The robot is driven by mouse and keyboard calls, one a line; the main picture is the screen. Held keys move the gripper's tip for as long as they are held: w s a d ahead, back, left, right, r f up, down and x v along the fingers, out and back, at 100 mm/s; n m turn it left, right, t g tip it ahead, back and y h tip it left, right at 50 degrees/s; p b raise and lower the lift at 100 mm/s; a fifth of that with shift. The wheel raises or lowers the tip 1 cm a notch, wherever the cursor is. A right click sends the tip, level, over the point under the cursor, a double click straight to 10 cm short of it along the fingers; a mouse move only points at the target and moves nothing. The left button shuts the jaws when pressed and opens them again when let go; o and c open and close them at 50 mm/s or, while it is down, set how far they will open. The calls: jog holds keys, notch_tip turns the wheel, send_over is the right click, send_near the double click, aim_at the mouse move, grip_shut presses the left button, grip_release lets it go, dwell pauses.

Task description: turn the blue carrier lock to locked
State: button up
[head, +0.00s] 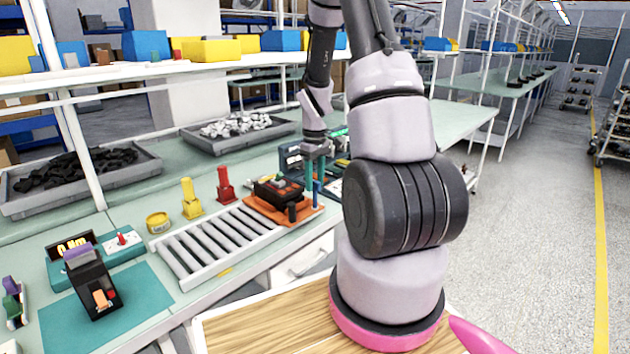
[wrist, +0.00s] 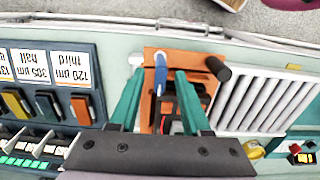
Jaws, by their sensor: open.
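The blue carrier lock (wrist: 160,76) is a short blue lever on the orange carrier (wrist: 151,56) in the wrist view. It points up and down in that picture. My gripper (wrist: 160,76) is open, with one teal finger on each side of the lever; I cannot tell whether either touches it. A black breaker (head: 282,193) sits on the carrier, partly hidden behind my fingers in the wrist view.
The carrier is at the right end of a roller conveyor (head: 215,243). A red fixture (head: 225,186) and a yellow fixture (head: 191,200) stand behind the rollers. A panel with labelled coloured switches (wrist: 45,95) lies close beside the carrier. A black-and-purple device (head: 92,285) stands at front left.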

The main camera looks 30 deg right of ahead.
grip_shut()
jog(key=shift+m, duration=0.4)
jog(key=m, duration=1.3)
jog(key=shift+m, duration=2)
